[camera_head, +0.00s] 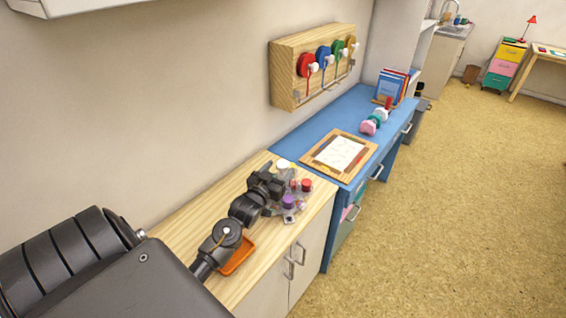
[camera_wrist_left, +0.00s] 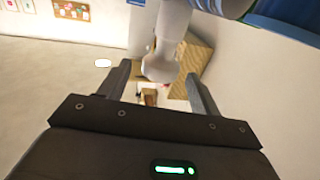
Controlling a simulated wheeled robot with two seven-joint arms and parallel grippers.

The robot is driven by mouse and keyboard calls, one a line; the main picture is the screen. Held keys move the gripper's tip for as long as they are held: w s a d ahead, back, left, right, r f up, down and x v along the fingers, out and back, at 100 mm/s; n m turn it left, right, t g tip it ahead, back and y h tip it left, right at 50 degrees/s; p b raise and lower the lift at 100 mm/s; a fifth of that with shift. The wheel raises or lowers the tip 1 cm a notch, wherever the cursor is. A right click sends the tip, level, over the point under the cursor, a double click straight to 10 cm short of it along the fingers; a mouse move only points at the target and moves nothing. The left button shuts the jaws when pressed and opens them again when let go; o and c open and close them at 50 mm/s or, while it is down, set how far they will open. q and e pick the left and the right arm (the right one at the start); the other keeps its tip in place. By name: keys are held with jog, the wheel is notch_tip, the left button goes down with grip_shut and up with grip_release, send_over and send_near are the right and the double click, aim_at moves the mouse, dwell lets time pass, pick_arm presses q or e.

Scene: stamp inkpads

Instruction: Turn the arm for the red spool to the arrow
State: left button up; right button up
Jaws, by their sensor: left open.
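The red spool (camera_head: 306,64) is at the left end of a wooden rack (camera_head: 285,77) on the wall in the head view. A white knob (camera_head: 314,67) sits at its right side, and a thin red strip hangs below. I cannot make out the arrow. My left gripper (camera_head: 270,184) is over the wooden counter, below and left of the rack and apart from the spool. In the left wrist view the gripper (camera_wrist_left: 157,72) is open. A pale rounded piece (camera_wrist_left: 160,66) shows between its fingers; I cannot tell what it is or whether it touches them.
Blue (camera_head: 323,57), green (camera_head: 338,50) and yellow (camera_head: 351,44) spools line the rack. Small items with red and purple tops (camera_head: 288,202) crowd the counter by my gripper. An orange tray (camera_head: 238,258) lies nearer. A framed board (camera_head: 320,150) lies on the blue desk (camera_head: 352,108).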

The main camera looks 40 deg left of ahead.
pick_arm(q)
jog(key=shift+x, duration=1.7)
jog(key=c, duration=1.4)
